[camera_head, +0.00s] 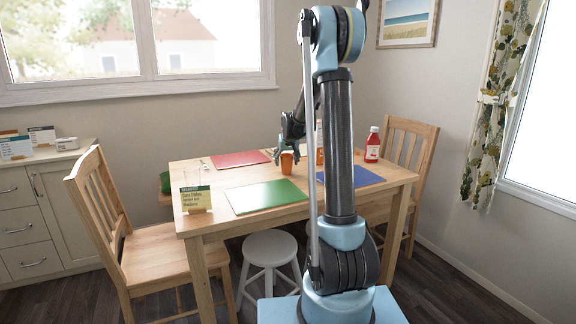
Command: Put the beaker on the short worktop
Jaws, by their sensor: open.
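An orange cup, which looks like the beaker (287,166), stands upright on the wooden table (222,171), near the back edge of the green mat. My gripper (288,150) is open, with its fingers at or just above the cup's rim. I cannot tell whether they touch it or reach around it. A worktop (60,154) on top of a drawer cabinet shows at the left edge, possibly the short worktop; only part of it is in view.
On the table are red (240,159), green (264,196) and blue (352,177) mats, a card (195,199) and a red bottle (373,146). An orange-brown item is partly hidden behind my arm. Boxes (42,136) stand on the worktop. Chairs (150,240) and a white stool (270,250) crowd the table.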

